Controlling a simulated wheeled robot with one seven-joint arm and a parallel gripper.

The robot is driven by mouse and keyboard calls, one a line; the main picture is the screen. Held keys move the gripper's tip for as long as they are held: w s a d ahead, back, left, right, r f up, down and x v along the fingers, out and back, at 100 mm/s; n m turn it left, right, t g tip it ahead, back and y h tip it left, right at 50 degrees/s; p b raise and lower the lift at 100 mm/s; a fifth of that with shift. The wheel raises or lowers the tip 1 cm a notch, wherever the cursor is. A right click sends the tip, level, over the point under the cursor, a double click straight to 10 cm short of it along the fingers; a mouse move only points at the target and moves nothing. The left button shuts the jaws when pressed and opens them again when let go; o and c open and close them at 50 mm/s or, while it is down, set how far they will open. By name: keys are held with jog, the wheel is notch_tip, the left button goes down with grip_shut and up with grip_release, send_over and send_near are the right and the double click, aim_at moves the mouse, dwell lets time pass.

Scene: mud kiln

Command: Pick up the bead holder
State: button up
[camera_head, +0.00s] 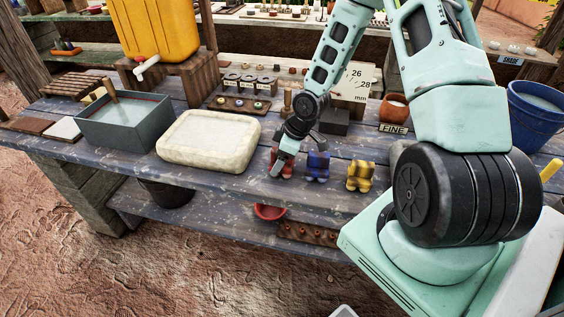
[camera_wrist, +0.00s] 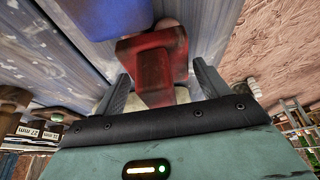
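No label in view names the bead holder, so I cannot tell for certain which thing it is. A red block-like piece (camera_head: 288,170) stands at the table's front edge, partly hidden by my gripper (camera_head: 281,160). In the wrist view the red piece (camera_wrist: 155,62) is between the two fingers of my gripper (camera_wrist: 160,70). The fingers are apart, one on each side of it, with narrow gaps showing. A similar blue piece (camera_head: 317,167) stands just right of the red one, and a yellow striped piece (camera_head: 360,177) farther right.
A cream slab (camera_head: 208,141) and a grey-green water bin (camera_head: 124,122) lie to the left. A tray with coloured beads (camera_head: 239,104) and a dark block (camera_head: 334,122) are behind. A terracotta pot (camera_head: 394,108) stands right. A red bowl (camera_head: 269,211) is on the lower shelf.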

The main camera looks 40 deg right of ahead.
jog(key=c, duration=0.8)
jog(key=shift+r, duration=0.1)
notch_tip(320, 180, up, 10)
jog(key=shift+f+p, duration=0.1)
jog(key=shift+p, duration=0.8)
jog(key=o, duration=0.3)
jog(key=shift+c, duration=0.3)
